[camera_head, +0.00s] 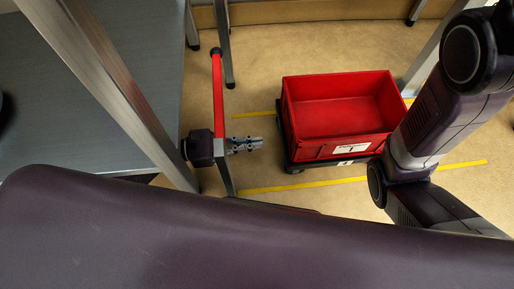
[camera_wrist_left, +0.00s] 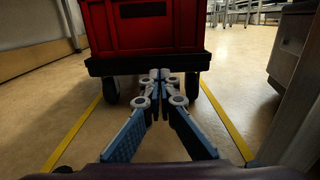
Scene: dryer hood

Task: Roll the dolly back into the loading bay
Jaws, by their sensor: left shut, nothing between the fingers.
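The dolly (camera_wrist_left: 151,64) is a low black platform on dark wheels and carries an open, empty red crate (camera_head: 335,105) with a white label. In the head view the dolly edge (camera_head: 284,150) shows under the crate, between two yellow floor lines. My left gripper (camera_head: 261,144) is to the left of the dolly, shut and empty, pointing at its side. In the left wrist view its closed fingertips (camera_wrist_left: 159,76) overlap the platform's near edge; I cannot tell whether they touch it. My right arm crosses the right side; its gripper is out of view.
Yellow lines (camera_head: 300,185) mark a strip on the tan floor. A red bar (camera_head: 217,95) with a black end stands beside my left gripper. A grey table (camera_head: 120,80) with metal legs is at left. A grey post (camera_head: 425,62) stands behind the crate at right.

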